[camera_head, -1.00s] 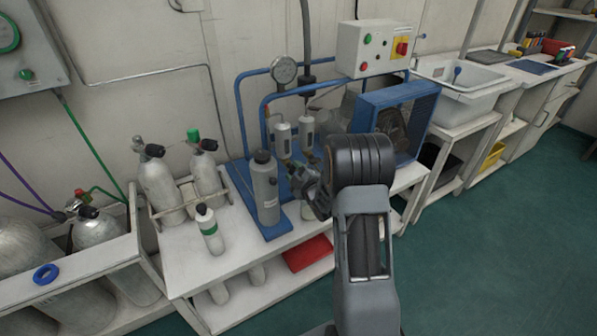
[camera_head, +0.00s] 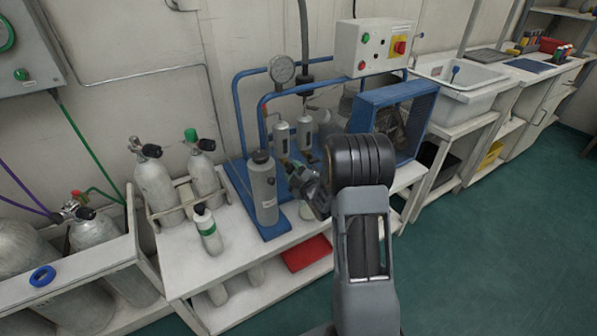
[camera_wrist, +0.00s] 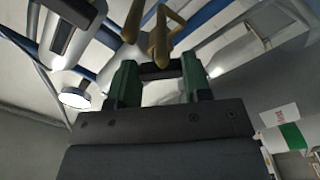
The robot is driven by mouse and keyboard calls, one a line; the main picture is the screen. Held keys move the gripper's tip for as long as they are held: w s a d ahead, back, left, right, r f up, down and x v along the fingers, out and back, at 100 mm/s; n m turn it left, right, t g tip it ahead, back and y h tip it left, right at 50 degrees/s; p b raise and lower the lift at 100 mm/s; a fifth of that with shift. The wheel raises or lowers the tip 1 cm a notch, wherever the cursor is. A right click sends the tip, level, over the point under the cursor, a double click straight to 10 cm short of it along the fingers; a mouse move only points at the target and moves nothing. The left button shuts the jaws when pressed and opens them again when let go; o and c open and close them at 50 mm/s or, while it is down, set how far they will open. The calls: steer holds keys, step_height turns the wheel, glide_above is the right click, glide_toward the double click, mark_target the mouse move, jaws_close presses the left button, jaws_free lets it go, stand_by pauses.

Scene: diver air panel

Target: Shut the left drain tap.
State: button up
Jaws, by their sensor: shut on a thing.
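Two pale filter canisters hang on the blue compressor frame; the left canister (camera_head: 281,138) is nearest my gripper (camera_head: 288,164). My gripper is just below it. In the wrist view, the two green fingers of my gripper (camera_wrist: 160,72) are closed around the lower end of a brass drain tap (camera_wrist: 158,45), with a dark bar between the fingertips. From its place under the left canister, this looks like the left drain tap. A second brass piece (camera_wrist: 133,20) shows beside it. The tap's handle angle is hard to read, and my wrist hides part of the area in the head view.
A grey cylinder (camera_head: 264,188) stands close to the left of my gripper. A blue fan guard (camera_head: 396,100) is to the right. A gauge (camera_head: 282,69) and control box (camera_head: 372,47) are above.

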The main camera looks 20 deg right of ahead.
steer(key=shift+a+r, duration=0.15)
steer(key=shift+a, duration=0.05)
steer(key=shift+m+b, duration=0.7)
steer(key=shift+m, duration=0.2)
steer(key=m+b, duration=0.1)
steer(key=m, duration=0.2)
steer(key=shift+m, duration=0.3)
steer(key=m+b, duration=0.1)
steer(key=m, duration=0.4)
steer(key=shift+w+r, duration=0.1)
steer(key=shift+r, duration=0.05)
steer(key=shift+r+m, duration=0.1)
steer(key=shift+m, duration=0.3)
steer(key=o, duration=0.7)
steer(key=shift+c, duration=0.2)
steer(key=shift+o, duration=1.3)
steer(key=shift+d+f, duration=0.1)
steer(key=shift+f, duration=0.1)
